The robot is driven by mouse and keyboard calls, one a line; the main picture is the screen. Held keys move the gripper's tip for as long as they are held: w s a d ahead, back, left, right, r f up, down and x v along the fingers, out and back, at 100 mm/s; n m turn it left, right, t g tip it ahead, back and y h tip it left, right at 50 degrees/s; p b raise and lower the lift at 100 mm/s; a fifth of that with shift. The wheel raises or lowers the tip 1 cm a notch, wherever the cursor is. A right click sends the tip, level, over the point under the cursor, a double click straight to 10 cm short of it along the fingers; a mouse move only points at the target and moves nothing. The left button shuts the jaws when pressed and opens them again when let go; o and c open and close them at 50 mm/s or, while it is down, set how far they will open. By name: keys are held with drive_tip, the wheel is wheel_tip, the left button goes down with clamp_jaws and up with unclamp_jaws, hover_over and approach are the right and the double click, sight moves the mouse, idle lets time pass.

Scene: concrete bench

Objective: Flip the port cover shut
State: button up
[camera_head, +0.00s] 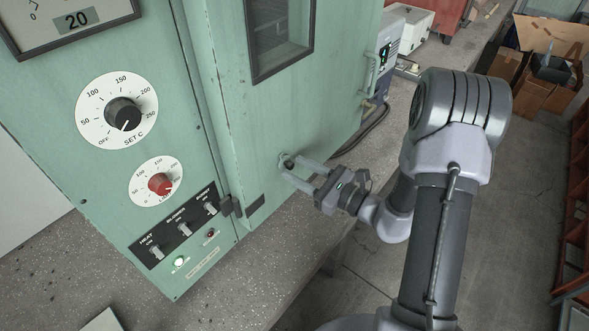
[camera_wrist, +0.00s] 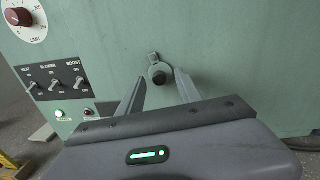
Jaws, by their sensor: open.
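A small round metal port (camera_head: 287,160) sits low on the pale green door of the cabinet. In the wrist view the port (camera_wrist: 159,75) shows as a grey ring with a small tab or hinge (camera_wrist: 153,57) at its top. I cannot tell the cover apart from the port or see how far it is swung. My gripper (camera_head: 286,170) reaches in from the right with its fingertips close to the port. In the wrist view my gripper (camera_wrist: 157,80) is open, with one finger on each side of the port and nothing held. Contact cannot be told.
The green cabinet (camera_head: 225,100) has dials, switches and a lit green lamp on its left panel. A door handle (camera_head: 374,75) and dark cables (camera_head: 365,130) lie to the right. The concrete bench (camera_head: 290,232) runs below. Cardboard boxes (camera_head: 545,80) stand far right.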

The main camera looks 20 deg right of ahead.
drive_tip(key=shift+w+a, duration=0.5)
drive_tip(key=shift+w, duration=0.05)
clamp_jaws()
drive_tip(key=shift+s+a+r+m+p, duration=0.1)
drive_tip(key=shift+s+a+m+p, duration=0.1)
drive_tip(key=shift+m+p, duration=0.5)
drive_tip(key=shift+a+m, duration=0.1)
drive_tip(key=shift+m, duration=0.9)
unclamp_jaws()
drive_tip(key=shift+s, duration=0.1)
